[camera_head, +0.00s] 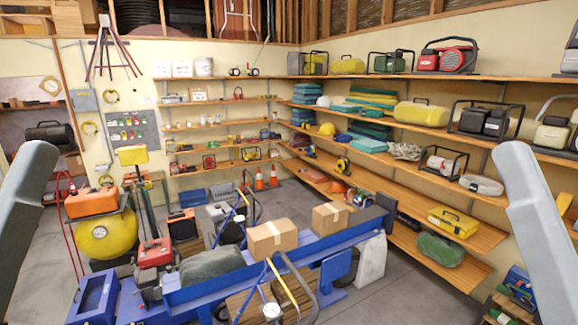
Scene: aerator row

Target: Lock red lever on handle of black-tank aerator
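I cannot clearly pick out the black-tank aerator or a red lever on its handle. In the lower middle, blue and yellow handle bars (283,282) rise beside a dark curved tube, with a round white gauge (271,311) low on them. Similar blue and yellow bars (241,208) stand farther back near a dark rounded body (231,232). A machine with a red top (154,252) and upright handles stands to the left. Only pale grey links of my arms show at the left and right edges. Neither gripper is in view.
A long blue frame (320,246) carries two cardboard boxes (271,237) (330,217) and a dark green lump (211,262). A yellow round tank (100,238) stands left. Loaded wooden shelves (440,243) line the right wall. Grey floor (410,298) shows at lower right.

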